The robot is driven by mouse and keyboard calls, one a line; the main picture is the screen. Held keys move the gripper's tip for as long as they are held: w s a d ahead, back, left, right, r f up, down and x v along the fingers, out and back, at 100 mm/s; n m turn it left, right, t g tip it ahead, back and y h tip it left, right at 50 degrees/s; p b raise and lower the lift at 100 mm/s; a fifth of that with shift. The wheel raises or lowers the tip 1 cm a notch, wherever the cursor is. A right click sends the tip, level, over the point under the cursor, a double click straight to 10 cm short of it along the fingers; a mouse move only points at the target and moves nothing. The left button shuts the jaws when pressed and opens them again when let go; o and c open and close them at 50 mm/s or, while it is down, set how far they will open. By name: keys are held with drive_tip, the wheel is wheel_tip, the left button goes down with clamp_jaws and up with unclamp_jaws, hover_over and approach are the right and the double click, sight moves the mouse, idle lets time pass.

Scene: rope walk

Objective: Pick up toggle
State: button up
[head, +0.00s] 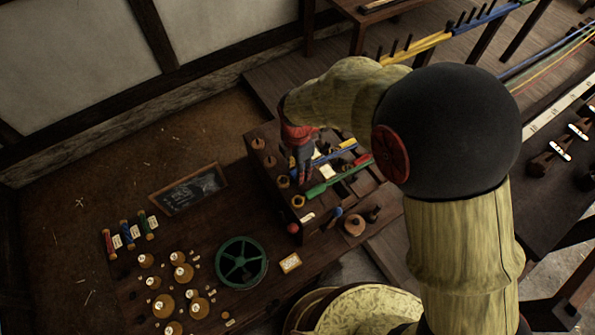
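My gripper (304,180), dark below a red wrist part, points down over the left side of a dark wooden compartmented box (262,182). Its fingertips are small and dark, and I cannot tell whether they are open or shut or hold anything. I cannot pick out the toggle for certain. Small round wooden pieces (258,143) sit along the box's left side, partly beside my gripper. Green (316,190), blue and yellow rods lie in the box to the right of my gripper. My arm hides part of the box's right side.
The box stands on a dark wooden bench (240,300). A green spoked wheel (241,262), a small yellow card (290,263), several brass-coloured round weights (163,306), coloured spools (128,233) and a framed slate (190,188) are on the bench. A dark rack (560,150) stands at right.

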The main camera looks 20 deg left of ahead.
drive_tip(key=shift+f, duration=0.15)
drive_tip(key=shift+c, duration=1)
drive_tip(key=c, duration=0.8)
drive_tip(key=shift+c, duration=0.3)
drive_tip(key=shift+r, duration=0.5)
wheel_tip(320, 180, up, 2)
drive_tip(key=shift+r, duration=0.1)
drive_tip(key=s+d+r, duration=0.7)
drive_tip(key=s+r, duration=0.2)
drive_tip(key=s, duration=0.3)
drive_tip(key=shift+d+r, duration=0.25)
drive_tip(key=shift+r, duration=0.15)
